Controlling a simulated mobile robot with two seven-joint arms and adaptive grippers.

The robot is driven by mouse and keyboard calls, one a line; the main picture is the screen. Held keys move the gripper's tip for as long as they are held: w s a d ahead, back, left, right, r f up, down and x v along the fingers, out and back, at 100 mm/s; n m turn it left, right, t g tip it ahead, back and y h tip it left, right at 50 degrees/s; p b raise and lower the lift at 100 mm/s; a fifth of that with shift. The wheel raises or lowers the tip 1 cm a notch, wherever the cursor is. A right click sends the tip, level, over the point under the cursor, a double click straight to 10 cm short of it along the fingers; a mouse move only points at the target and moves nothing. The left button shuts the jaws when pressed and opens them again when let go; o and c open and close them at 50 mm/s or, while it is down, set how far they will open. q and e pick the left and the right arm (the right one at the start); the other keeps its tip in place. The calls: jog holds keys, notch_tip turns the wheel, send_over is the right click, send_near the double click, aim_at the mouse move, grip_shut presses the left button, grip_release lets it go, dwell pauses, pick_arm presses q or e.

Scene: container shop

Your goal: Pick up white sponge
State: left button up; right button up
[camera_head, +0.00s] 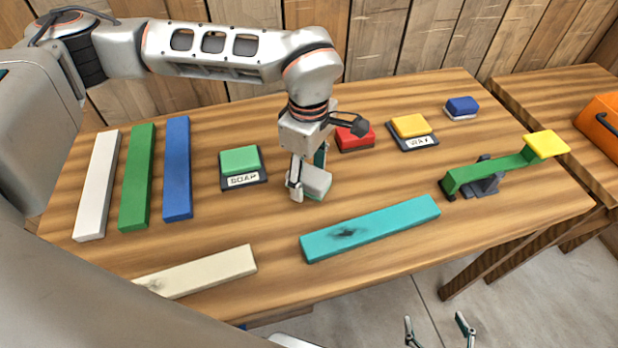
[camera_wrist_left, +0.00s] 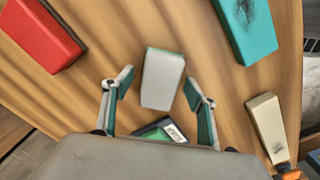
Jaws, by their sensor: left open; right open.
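The white sponge (camera_head: 317,181) is a small pale block with a green edge, lying on the wooden table (camera_head: 205,235). In the left wrist view the sponge (camera_wrist_left: 162,80) shows between the two fingers, with space on both sides. My left gripper (camera_head: 308,176) is open, pointing down over the sponge; its fingers partly hide the sponge in the head view. The left gripper also shows in the left wrist view (camera_wrist_left: 158,84). My right gripper (camera_head: 439,330) is open and empty, below the table's front edge.
A green block on a SOAP pad (camera_head: 240,167) is left of the sponge; a red block (camera_head: 356,136) is behind it. A teal plank (camera_head: 370,228) lies in front. A yellow block (camera_head: 410,126), a blue sponge (camera_head: 462,107) and a green lever (camera_head: 490,170) are to the right.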

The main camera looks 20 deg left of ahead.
aim_at(309, 174)
pick_arm(q)
jog(key=c, duration=1.2)
jog(key=shift+r, duration=0.2)
notch_tip(309, 174, up, 20)
jog(key=p, duration=0.2)
jog(key=shift+f, duration=0.15)
